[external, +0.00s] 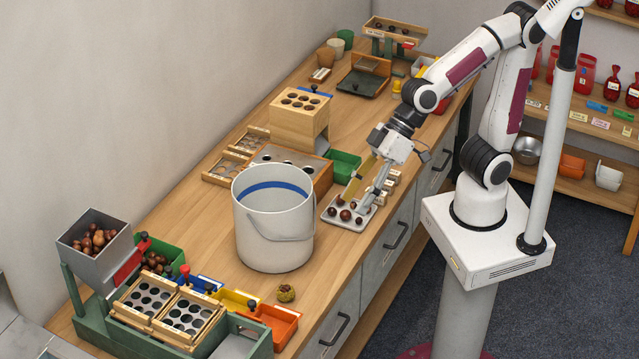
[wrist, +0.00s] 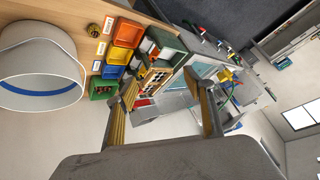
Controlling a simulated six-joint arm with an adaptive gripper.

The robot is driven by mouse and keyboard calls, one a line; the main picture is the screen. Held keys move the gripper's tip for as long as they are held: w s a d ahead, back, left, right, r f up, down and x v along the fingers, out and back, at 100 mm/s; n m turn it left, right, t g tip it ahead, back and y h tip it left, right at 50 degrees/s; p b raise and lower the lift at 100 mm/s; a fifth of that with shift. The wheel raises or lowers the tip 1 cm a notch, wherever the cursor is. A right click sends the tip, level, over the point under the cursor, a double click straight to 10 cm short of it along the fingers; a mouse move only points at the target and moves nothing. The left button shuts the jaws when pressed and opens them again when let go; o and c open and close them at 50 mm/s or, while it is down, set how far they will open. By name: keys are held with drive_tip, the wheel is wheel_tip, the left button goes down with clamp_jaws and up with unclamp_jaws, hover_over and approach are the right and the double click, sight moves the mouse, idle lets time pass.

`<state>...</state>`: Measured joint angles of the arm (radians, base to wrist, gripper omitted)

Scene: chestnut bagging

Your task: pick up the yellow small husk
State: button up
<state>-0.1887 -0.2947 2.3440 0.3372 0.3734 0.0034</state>
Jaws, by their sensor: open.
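A small yellow-brown husk (external: 286,293) sits on the wooden table near the front edge, in front of the white bucket and to the right of the sorting rack. It also shows in the wrist view (wrist: 94,30), at the upper left. My gripper (external: 361,190) is open, with its two fingers apart and nothing seen between them. It appears in front of or above the small chestnut tray, well up and to the right of the husk in the external view. In the wrist view both fingers (wrist: 163,106) show, apart, away from the husk.
An orange bin (external: 283,320) and a yellow bin (external: 234,300) lie close to the husk. A tray (external: 331,217) holds several chestnuts. Bare tabletop (external: 325,272) lies right of the husk.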

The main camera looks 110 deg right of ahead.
drive_tip(key=w+a+f+m+t, duration=0.1)
drive_tip(key=w+a+f, duration=0.1)
drive_tip(key=w+a, duration=0.45)
drive_tip(key=w+a+f+m+t+h, duration=0.1)
drive_tip(key=w+a+f+m+h, duration=0.1)
drive_tip(key=w+f, duration=0.55)
drive_tip(key=w+a+f+m+t+h, duration=0.1)
drive_tip(key=w+a+f+m+h, duration=0.15)
drive_tip(key=w+f, duration=0.5)
drive_tip(key=s+d+f+m+t+h, duration=0.1)
drive_tip(key=s+f+h, duration=0.2)
drive_tip(key=f, duration=0.5)
drive_tip(key=s+d+f+m+h, duration=0.1)
drive_tip(key=s+d+f+h, duration=0.15)
drive_tip(key=f, duration=0.45)
drive_tip(key=s+d+f+h, duration=0.1)
drive_tip(key=s+d+h, duration=0.1)
drive_tip(key=d, duration=0.1)
drive_tip(key=s+d+f+m+g+h, duration=0.1)
drive_tip(key=s+d+f+h, duration=0.1)
drive_tip(key=s+d, duration=0.1)
drive_tip(key=s+d+f+m+g+h, duration=0.1)
drive_tip(key=s+d+h, duration=0.2)
drive_tip(key=shift+s+d+f+m, duration=0.2)
drive_tip(key=shift+d+f+m, duration=0.05)
drive_tip(key=shift+f, duration=0.05)
drive_tip(key=shift+s+d, duration=0.15)
drive_tip(key=shift+d, duration=0.2)
